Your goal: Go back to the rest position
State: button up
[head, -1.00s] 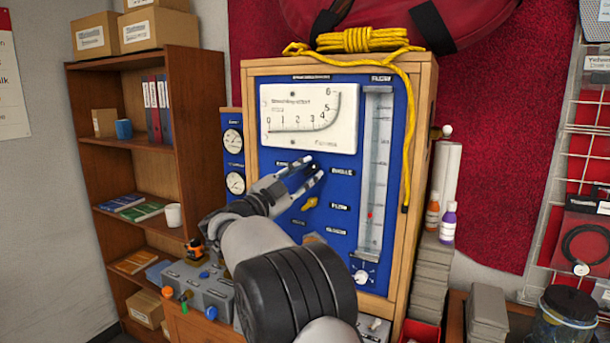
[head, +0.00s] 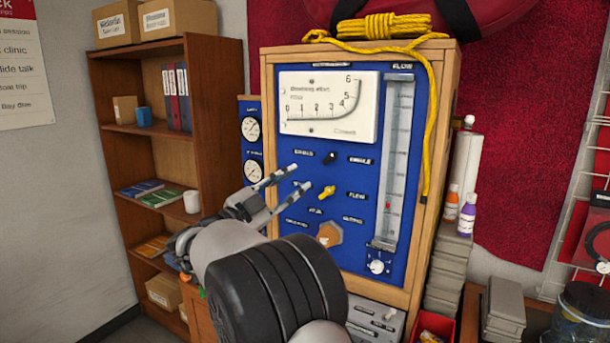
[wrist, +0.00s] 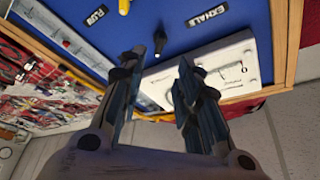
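My gripper (head: 298,180) is in front of the blue testbench panel (head: 358,268), to the left of its knobs. Its two fingers are spread apart with nothing between them. In the wrist view my gripper (wrist: 168,62) is also open and empty. A black knob (head: 330,158) sits on the panel just right of the upper finger. A yellow knob (head: 327,192) sits below it, right of the lower finger. The black knob also shows beyond the fingertips in the wrist view (wrist: 158,42). I cannot tell the exact gap between fingers and panel.
A wooden shelf (head: 215,80) with binders and boxes stands at the left. A glass flow tube (head: 398,150) runs down the panel's right side. A yellow rope (head: 430,110) hangs over the cabinet's right edge. Small bottles (head: 467,213) stand on stacked grey blocks at right.

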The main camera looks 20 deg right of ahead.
jog(key=shift+s+a+f, duration=0.1)
jog(key=shift+s+a, duration=0.1)
jog(key=shift+a, duration=0.25)
jog(key=w+a+r+n+t+y, duration=0.2)
jog(key=a+r+n+t+y, duration=0.3)
jog(key=r+n+t+y, duration=0.45)
jog(key=s+a+f+n+y, duration=0.7)
jog(key=s+n+y, duration=0.2)
jog(key=y, duration=0.1)
jog(key=s+d+f+n+g, duration=0.1)
jog(key=s+f+g, duration=0.3)
jog(key=s+f, duration=0.3)
jog(key=s+d+f+n+g, duration=0.1)
jog(key=s+f+g, duration=0.3)
jog(key=s+f, duration=0.4)
jog(key=s+d+f+n+g, duration=0.1)
jog(key=s+f+n+g, duration=0.2)
jog(key=s, duration=1.5)
notch_tip(320, 180, down, 4)
jog(key=shift+s+d+f+g, duration=0.15)
jog(key=shift+s+d+g, duration=0.15)
jog(key=shift+g, duration=0.45)
jog(key=shift+w, duration=0.1)
